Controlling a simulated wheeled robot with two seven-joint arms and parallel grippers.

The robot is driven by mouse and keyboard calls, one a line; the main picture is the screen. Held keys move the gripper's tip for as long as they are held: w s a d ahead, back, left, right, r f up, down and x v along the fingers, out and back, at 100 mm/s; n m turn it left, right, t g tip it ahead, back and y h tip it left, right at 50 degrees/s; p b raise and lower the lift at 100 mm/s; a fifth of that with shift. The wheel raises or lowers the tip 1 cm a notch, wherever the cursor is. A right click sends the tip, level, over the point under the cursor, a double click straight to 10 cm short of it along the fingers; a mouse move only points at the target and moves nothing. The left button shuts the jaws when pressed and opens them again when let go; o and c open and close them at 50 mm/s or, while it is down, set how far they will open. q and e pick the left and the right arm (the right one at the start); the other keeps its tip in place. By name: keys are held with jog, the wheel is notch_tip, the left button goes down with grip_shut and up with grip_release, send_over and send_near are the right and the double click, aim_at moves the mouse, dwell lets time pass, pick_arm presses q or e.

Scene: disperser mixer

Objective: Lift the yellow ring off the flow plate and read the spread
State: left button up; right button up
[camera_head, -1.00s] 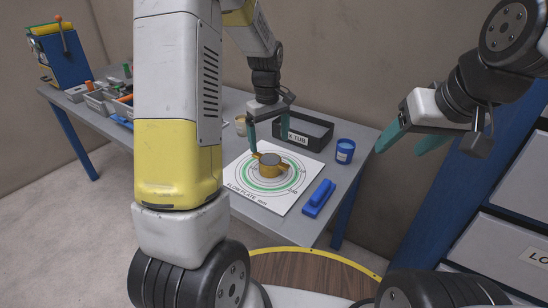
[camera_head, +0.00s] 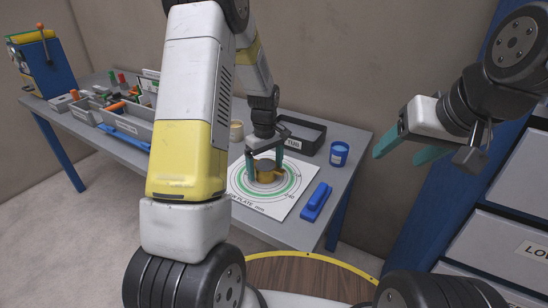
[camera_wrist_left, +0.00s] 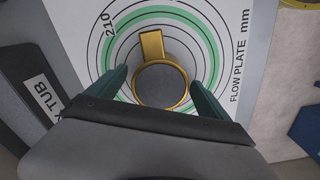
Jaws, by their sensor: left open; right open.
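The yellow ring (camera_head: 265,174) stands at the middle of the white flow plate (camera_head: 290,204), which has printed circles and a green band. Grey material shows inside the ring (camera_wrist_left: 160,86), and its yellow tab (camera_wrist_left: 151,46) points away from my left gripper in the left wrist view. My left gripper (camera_head: 265,162) is open over the plate, with its teal fingers on either side of the ring; the wrist view (camera_wrist_left: 160,85) shows gaps between fingers and ring. My right gripper (camera_head: 405,150) is open and empty, in the air right of the table.
A black tub (camera_head: 301,134) stands behind the plate, with a blue cup (camera_head: 339,153) to its right. A blue handled tool (camera_head: 317,202) lies right of the plate. Grey trays (camera_head: 126,127) and a blue machine (camera_head: 44,65) are at the left. Drawers (camera_head: 505,240) stand at the right.

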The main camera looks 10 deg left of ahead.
pick_arm(q)
jog(key=c, duration=1.8)
jog(key=shift+r, duration=0.2)
jog(key=shift+r, duration=7.9)
